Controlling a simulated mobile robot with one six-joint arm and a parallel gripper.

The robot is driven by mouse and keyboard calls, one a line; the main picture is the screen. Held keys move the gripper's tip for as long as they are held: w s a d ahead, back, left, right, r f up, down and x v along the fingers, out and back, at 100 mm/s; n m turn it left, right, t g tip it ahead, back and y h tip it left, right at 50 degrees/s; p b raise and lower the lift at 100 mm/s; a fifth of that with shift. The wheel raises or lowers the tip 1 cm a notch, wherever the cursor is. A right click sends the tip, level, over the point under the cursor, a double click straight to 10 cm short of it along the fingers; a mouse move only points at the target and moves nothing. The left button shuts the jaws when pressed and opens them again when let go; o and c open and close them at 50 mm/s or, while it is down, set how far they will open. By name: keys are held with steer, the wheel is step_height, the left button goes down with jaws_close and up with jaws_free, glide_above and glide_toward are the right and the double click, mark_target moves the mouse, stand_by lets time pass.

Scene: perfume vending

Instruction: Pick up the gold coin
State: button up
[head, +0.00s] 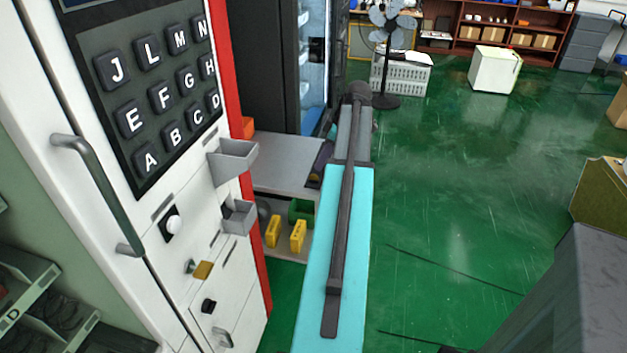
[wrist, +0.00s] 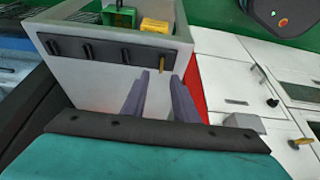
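In the wrist view a gold-coloured piece (wrist: 302,143) shows on the white front at right. In the head view my arm largely hides the gripper.
Grey trays (head: 233,160) jut from the machine. A pale shelf (head: 285,160) stands beyond it, with yellow bins (head: 298,236) and a green bin below. A fan (head: 388,45) and a white box (head: 495,68) stand farther back. The green floor at right is largely clear.

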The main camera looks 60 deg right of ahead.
mark_target(315, 175)
steer(key=shift+f, duration=0.15)
steer(key=shift+p+x, duration=0.5)
steer(key=shift+x, duration=2.1)
steer(key=shift+s+a, duration=0.1)
steer(key=shift+s, duration=0.05)
jaws_close()
